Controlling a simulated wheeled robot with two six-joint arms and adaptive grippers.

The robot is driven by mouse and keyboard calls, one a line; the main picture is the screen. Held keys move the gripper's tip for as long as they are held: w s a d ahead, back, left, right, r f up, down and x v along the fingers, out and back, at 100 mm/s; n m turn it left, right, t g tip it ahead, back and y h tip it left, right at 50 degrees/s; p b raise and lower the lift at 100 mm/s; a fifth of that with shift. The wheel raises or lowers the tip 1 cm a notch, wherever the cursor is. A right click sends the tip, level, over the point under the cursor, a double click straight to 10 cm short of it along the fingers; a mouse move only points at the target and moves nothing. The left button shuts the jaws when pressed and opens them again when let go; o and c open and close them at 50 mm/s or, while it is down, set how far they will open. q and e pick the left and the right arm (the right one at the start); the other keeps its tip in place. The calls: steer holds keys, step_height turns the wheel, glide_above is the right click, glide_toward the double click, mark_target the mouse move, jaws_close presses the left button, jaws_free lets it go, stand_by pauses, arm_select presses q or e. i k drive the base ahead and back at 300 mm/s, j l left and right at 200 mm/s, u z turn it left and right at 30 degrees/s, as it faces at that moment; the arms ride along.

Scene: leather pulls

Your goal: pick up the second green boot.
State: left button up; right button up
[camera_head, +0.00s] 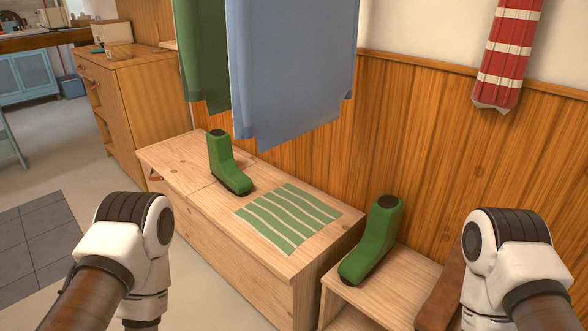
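One green boot (226,164) stands upright on the light wooden bench (172,158), left of the striped cloth. The other green boot (372,240) stands on a lower wooden seat or shelf (370,300) at the right, with its toe toward the front left. Both boots have dark soles and dark openings. Neither is touched by my arms. My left arm comes in at the lower left and my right arm at the lower right, but only their links and joints show. Both grippers are out of the picture.
A green and white striped cloth (287,218) lies flat on the bench. Blue (290,70) and green (203,55) cloths hang above it, and a red striped one (507,50) hangs right. A brown piece (442,290) stands beside the lower shelf. A wooden cabinet (140,95) stands back left.

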mark_target(223, 167)
steer(key=i+j+z, duration=0.15)
steer(key=j+z, duration=0.25)
steer(key=j, duration=0.3)
steer(key=j+z, duration=0.35)
steer(key=j, duration=0.4)
steer(key=j+z, duration=0.4)
steer(key=j, duration=0.35)
